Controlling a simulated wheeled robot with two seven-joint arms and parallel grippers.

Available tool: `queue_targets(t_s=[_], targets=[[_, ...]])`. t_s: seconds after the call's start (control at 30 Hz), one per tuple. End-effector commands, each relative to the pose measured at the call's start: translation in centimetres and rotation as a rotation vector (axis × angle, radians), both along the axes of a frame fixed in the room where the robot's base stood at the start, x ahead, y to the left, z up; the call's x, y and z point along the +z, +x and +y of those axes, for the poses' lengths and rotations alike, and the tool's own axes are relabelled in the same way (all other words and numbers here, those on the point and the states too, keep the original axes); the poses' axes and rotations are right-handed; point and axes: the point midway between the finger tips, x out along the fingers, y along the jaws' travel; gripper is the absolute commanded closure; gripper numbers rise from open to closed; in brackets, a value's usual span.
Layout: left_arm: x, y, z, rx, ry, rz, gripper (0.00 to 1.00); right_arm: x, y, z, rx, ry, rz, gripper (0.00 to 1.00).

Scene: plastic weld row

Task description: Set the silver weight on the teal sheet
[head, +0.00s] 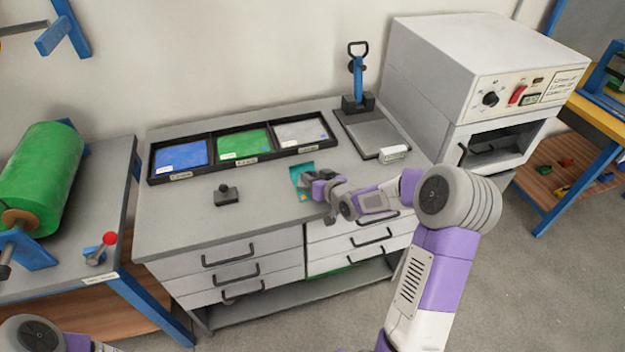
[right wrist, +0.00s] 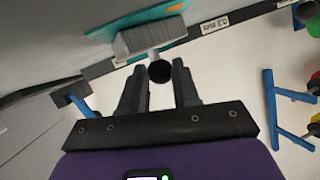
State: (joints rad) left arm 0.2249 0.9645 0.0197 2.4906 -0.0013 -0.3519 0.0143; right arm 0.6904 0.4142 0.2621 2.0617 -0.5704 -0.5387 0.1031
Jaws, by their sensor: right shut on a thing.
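The teal sheet (head: 299,170) lies on the grey bench top near its front edge, partly hidden by my right gripper. It also shows in the right wrist view (right wrist: 165,14) behind the silver weight. The silver weight (right wrist: 148,39) is a grey block with a dark round knob. My right gripper (right wrist: 160,71) is shut on that knob, one finger on each side. In the head view my right gripper (head: 318,183) is over the sheet's lower right part. I cannot tell whether the weight touches the sheet. My left gripper is out of view.
A dark knobbed weight (head: 227,196) stands on the bench to the left. A black tray (head: 214,134) with blue, green and grey sheets lies behind. A blue-handled press (head: 358,102) and a white box (head: 393,154) are right of it.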

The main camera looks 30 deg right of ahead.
Motion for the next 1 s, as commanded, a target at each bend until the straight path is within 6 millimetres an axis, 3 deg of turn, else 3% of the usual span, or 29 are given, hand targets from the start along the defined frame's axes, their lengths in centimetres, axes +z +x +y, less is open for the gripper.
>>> queue_targets(t_s=[0.3, 0.33, 0.5, 0.87, 1.0], targets=[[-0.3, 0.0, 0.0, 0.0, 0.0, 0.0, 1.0, 0.1, 0.1, 0.0, 0.0, -0.003, -0.008, 1.0], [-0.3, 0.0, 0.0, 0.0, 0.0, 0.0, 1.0, -0.2, 0.0, 0.0, 0.0, -0.001, -0.002, 0.68], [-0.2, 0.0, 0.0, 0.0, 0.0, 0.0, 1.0, -0.1, 0.0, 0.0, 0.0, -0.001, -0.002, 0.44], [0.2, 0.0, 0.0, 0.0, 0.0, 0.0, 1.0, 0.4, 0.0, 0.0, 0.0, -0.001, -0.002, 0.44], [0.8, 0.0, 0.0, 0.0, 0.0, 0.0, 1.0, 1.3, -1.9, -0.2, -0.002, -0.004, -0.001, 0.44]])
